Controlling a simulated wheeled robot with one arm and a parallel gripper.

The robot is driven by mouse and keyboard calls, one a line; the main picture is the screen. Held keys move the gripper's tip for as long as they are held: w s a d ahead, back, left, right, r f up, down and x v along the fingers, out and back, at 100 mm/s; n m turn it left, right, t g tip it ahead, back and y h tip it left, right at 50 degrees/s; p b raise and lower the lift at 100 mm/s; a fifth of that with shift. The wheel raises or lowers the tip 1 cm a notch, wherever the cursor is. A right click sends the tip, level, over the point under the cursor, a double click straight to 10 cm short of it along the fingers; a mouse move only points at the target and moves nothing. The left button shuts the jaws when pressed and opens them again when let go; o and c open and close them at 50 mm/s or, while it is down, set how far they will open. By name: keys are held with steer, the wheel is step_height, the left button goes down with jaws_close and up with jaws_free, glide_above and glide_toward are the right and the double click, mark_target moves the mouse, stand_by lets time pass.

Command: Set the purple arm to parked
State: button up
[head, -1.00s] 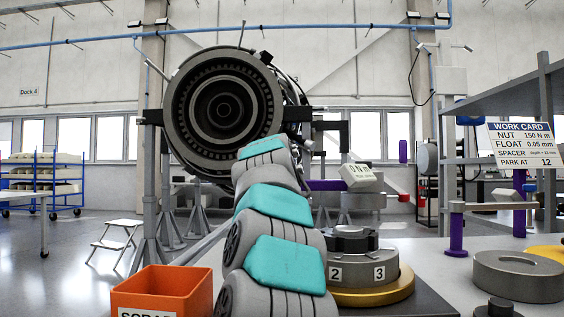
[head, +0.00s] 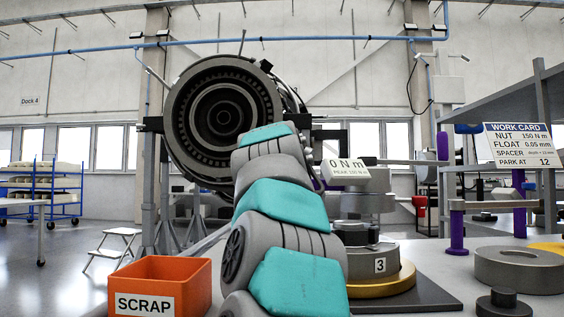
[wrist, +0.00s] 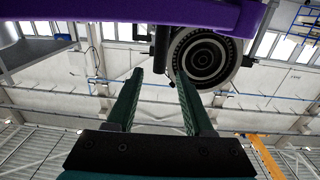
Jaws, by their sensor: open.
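The purple arm shows in the head view as a short purple piece (head: 327,185), partly hidden behind my arm, by a white readout box (head: 346,171) marked 0 N m. A grey rod (head: 408,162) runs right from near the box to an upright purple grip (head: 442,147). In the wrist view a purple bar (wrist: 120,13) crosses the top, beyond my fingertips. My gripper (wrist: 158,73) is open, with nothing between its fingers. In the head view it is hidden behind my arm. A grey drum (head: 380,263), face 3 showing, sits on a gold ring below the box.
The work card (head: 523,146) reads PARK AT 12. An orange SCRAP bin (head: 160,287) stands at the front left. Purple posts (head: 457,232) with a crossbar and a grey ring (head: 519,270) stand on the right bench. A turbofan (head: 222,115) is behind my arm.

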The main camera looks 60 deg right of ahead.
steer(key=shift+s+a+b, duration=0.5)
steer(key=shift+s+a, duration=0.15)
steer(key=shift+a, duration=0.25)
